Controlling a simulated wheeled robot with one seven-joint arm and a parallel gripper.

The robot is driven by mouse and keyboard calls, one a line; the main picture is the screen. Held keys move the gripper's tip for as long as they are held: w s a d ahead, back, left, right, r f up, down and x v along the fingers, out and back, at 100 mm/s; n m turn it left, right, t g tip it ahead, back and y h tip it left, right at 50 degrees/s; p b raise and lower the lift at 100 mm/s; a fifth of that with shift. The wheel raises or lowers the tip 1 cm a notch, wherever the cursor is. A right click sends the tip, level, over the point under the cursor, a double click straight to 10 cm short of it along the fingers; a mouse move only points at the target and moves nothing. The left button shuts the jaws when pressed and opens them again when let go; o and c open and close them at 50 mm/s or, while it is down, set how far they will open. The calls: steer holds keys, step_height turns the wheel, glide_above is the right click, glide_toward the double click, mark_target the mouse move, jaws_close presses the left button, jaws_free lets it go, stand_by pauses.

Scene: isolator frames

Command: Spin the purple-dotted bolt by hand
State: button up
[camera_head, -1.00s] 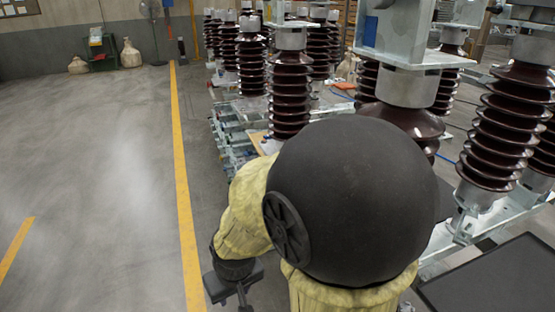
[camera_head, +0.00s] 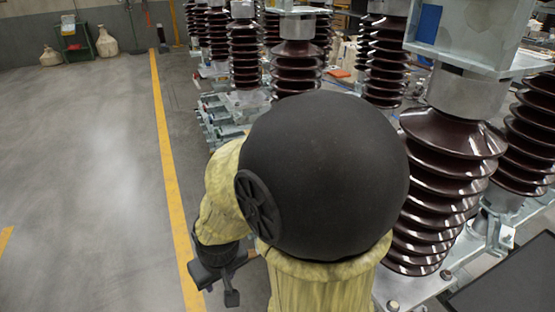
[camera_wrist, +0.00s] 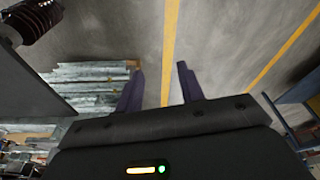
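No purple dot can be made out on any bolt in either view. Small bolt heads (camera_head: 446,275) show on the pale metal base under the nearest dark brown ribbed insulator (camera_head: 440,190), at the lower right of the head view. My gripper (camera_head: 218,283) hangs at the lower left of my arm, over the floor and apart from the insulators. In the wrist view my gripper (camera_wrist: 158,85) has its two dark fingers spread, with only floor between them.
Rows of brown insulators (camera_head: 297,70) on metal frames fill the middle and right. A dark flat panel (camera_head: 510,285) is at the lower right. Open grey floor (camera_head: 80,170) with a yellow line (camera_head: 165,150) lies left. My arm hides part of the frames.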

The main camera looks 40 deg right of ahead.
steer(key=shift+s, duration=0.2)
steer(key=w+d+f+m+t+h+b, duration=0.25)
steer(key=w+d+t, duration=0.55)
steer(key=w+d, duration=1.25)
steer(key=s+d+t+b, duration=0.2)
steer(key=d+t, duration=0.5)
steer(key=d, duration=1)
steer(key=shift+s+d+n, duration=0.3)
steer(key=shift+s+n, duration=0.05)
steer(key=shift+s, duration=0.4)
steer(key=w, duration=0.4)
steer(key=w+d, duration=0.1)
steer(key=w, duration=0.3)
steer(key=w+d, duration=0.1)
steer(key=w, duration=0.3)
steer(key=shift+c, duration=0.5)
